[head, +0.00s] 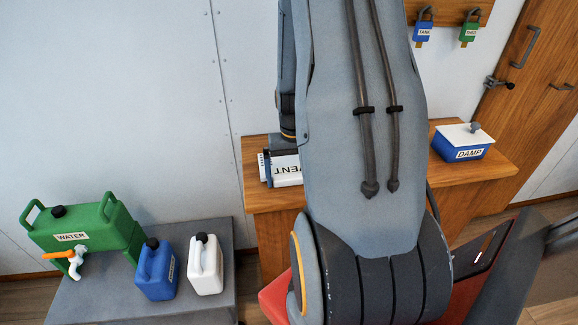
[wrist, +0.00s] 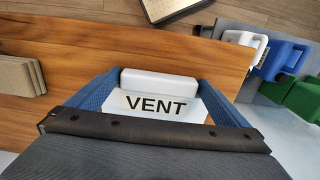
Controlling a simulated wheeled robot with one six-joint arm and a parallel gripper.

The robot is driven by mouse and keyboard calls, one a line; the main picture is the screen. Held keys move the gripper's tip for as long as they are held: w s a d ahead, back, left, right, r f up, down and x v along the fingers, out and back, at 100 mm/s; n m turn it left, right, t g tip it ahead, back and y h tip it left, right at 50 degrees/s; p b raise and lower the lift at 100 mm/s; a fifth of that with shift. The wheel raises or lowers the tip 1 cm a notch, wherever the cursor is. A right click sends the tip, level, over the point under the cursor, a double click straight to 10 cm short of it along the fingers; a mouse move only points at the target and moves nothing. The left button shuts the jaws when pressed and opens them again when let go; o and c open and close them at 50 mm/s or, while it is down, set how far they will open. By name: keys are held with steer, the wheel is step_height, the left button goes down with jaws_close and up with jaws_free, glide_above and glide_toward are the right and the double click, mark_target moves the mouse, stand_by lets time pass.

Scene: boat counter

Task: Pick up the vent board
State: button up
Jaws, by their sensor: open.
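The vent board (wrist: 157,104) is white, with a black VENT label and a thick rounded white bar along one edge. It lies on the wooden counter. In the head view the vent board (head: 287,172) shows only in part, its right side hidden behind my arm. My gripper (wrist: 157,84) is open in the wrist view, with one blue finger pad on each side of the board. Whether the pads touch it I cannot tell. The lower part of the board is hidden by the dark gripper body.
On the wooden counter (head: 278,225), a blue DAMP box (head: 463,148) with a white lid stands at right. A grey stand (head: 95,300) at left holds a green WATER container (head: 88,225), a blue jug (head: 156,270) and a white jug (head: 206,265). Brown slabs (wrist: 20,76) lie beside the board.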

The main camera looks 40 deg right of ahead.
steer(key=c, duration=1.1)
